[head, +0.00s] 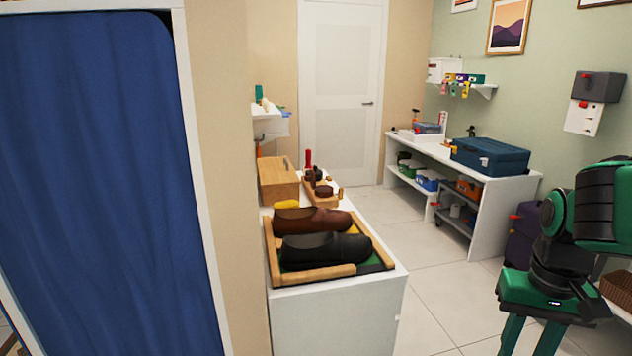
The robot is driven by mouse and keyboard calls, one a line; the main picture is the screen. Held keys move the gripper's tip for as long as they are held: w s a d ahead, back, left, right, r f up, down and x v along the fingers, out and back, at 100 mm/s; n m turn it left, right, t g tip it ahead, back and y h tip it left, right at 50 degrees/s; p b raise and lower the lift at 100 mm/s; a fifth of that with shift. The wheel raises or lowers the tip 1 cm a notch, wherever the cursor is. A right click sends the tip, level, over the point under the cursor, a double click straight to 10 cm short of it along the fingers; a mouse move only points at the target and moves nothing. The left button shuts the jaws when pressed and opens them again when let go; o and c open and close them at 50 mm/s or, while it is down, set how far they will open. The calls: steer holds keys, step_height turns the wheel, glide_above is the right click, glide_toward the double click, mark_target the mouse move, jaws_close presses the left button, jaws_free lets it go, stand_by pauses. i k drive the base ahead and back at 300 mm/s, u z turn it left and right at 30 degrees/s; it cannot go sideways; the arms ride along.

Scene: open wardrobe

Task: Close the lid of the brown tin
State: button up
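A small round brown thing (324,191), which looks like the brown tin, sits in a wooden tray (328,203) on the white cabinet. It is too small and far to tell how its lid stands. My gripper (531,345) is at the lower right, pointing down, well away from the tray. Its two green fingers are apart, with nothing visible between them. The fingertips are cut off by the bottom edge.
Brown and black shoes (312,220) (325,249) lie in a wood-edged tray (318,272) on the cabinet's near end. A wooden box (278,181) stands beside the tin's tray. A blue curtain (95,190) fills the left. Tiled floor (440,285) is open right of the cabinet.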

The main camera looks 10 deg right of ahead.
mark_target(311, 176)
steer(key=i, duration=1.15)
steer(key=u, duration=0.1)
